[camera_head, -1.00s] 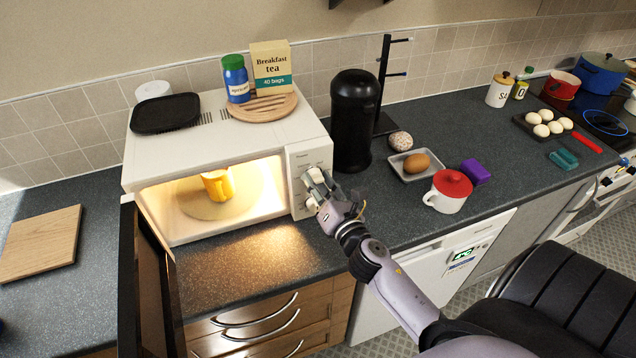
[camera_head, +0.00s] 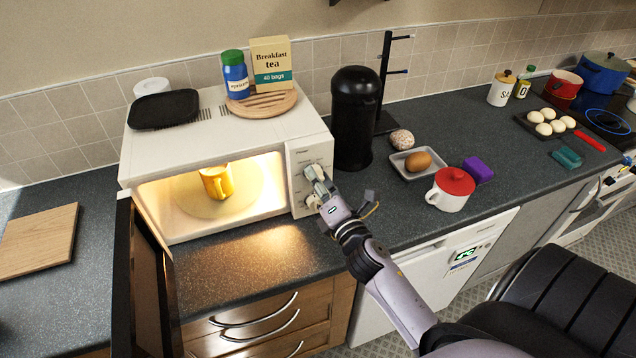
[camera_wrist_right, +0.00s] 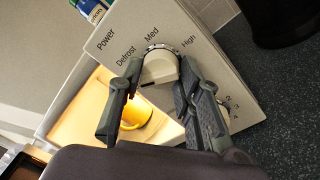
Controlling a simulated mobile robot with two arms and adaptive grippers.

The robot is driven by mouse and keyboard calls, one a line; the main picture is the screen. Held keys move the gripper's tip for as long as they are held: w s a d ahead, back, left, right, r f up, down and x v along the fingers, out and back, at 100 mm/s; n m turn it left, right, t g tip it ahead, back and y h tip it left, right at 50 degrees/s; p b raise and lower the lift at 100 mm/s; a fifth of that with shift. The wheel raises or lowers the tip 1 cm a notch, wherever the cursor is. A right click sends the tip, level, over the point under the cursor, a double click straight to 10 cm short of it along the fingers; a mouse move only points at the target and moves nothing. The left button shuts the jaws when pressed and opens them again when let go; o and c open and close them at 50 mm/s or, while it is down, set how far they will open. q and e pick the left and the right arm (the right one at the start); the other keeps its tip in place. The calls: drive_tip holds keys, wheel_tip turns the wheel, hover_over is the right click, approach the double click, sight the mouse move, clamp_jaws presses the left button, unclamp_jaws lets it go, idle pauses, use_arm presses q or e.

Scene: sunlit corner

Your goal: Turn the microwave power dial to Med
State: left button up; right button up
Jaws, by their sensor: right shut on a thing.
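The white microwave (camera_head: 310,150) stands on the counter with its door open to the left, its inside lit and a yellow mug (camera_head: 217,182) on its turntable. My right gripper (camera_head: 317,182) is at the control panel. The right wrist view shows its fingers on either side of the cream power dial (camera_wrist_right: 160,66), shut on it. The labels "Defrost", "Med" and "High" are printed around the dial, with "Med" just above it in this view. I cannot tell exactly where the dial's mark points. My left gripper is not in view.
The open microwave door (camera_head: 140,285) hangs in front on the left. A black canister (camera_head: 353,118) stands close to the right of the microwave. A wooden board (camera_head: 38,240) lies at left.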

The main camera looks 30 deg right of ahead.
drive_tip(key=m+h, duration=0.1)
drive_tip(key=m, duration=0.9)
drive_tip(key=m+h, duration=0.1)
drive_tip(key=m, duration=0.9)
drive_tip(key=shift+a, duration=0.1)
drive_tip(key=shift+m, duration=0.3)
drive_tip(key=o, duration=1.1)
drive_tip(key=shift+o, duration=0.2)
wheel_tip(320, 180, up, 10)
